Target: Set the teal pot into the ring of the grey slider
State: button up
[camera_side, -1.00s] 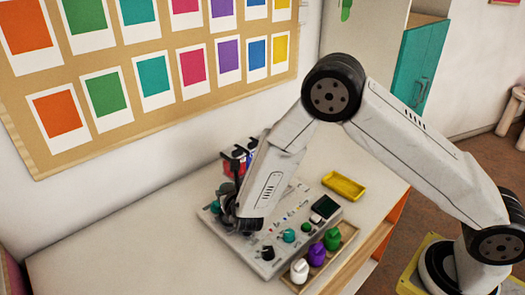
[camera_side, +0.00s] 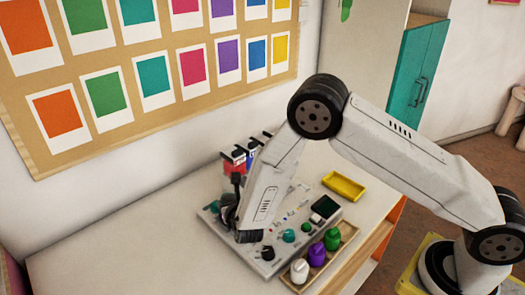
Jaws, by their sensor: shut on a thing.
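My gripper (camera_side: 229,217) is low over the left end of the grey board (camera_side: 268,270). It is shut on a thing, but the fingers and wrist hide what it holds. A small round teal thing (camera_side: 289,236) stands on the board, right of my gripper and apart from it. I cannot tell whether it is the teal pot or a knob. The grey slider and its ring cannot be made out; my arm covers part of the board.
A wooden tray (camera_side: 343,252) at the board's front right edge holds a white (camera_side: 299,271), a purple (camera_side: 317,254) and a green pot (camera_side: 332,239). A yellow tray (camera_side: 344,186) lies behind. Red and blue containers (camera_side: 234,163) stand behind my gripper. The table's left is clear.

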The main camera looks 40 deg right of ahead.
jog(key=shift+f, duration=0.8)
jog(key=shift+f, duration=1)
dwell(2.1)
jog(key=o, duration=1.3)
jog(key=shift+s, duration=0.1)
jog(key=shift+o, duration=0.2)
jog(key=shift+r, duration=0.1)
jog(key=shift+r, duration=3.45)
jog(key=shift+d, duration=0.15)
